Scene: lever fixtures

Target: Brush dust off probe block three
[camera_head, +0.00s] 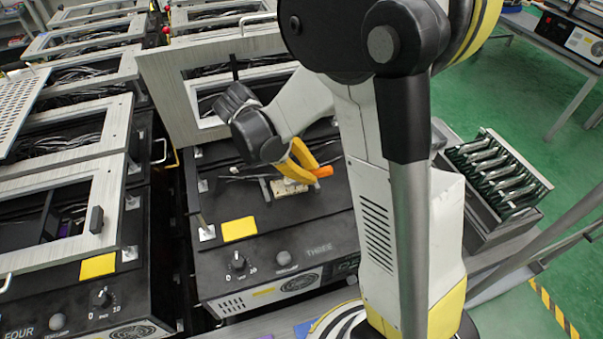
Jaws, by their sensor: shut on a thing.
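The fixture labelled THREE (270,258) is a black box in the middle, with its framed lid (160,95) raised at the back. A small pale probe block (288,188) sits on its dark top, partly hidden by my gripper. My gripper (312,173), with yellow fingers, is just above the block and shut on an orange-handled tool, likely the brush (324,171). The orange end sticks out to the right of the fingers. Its bristles are hidden, and I cannot tell whether it touches the block.
The fixture labelled FOUR (85,318) stands close on the left, with more framed fixtures behind it. A dark rack of several green-edged boards (495,170) is at the right. My arm blocks the middle right. Green floor (520,80) is open beyond the bench.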

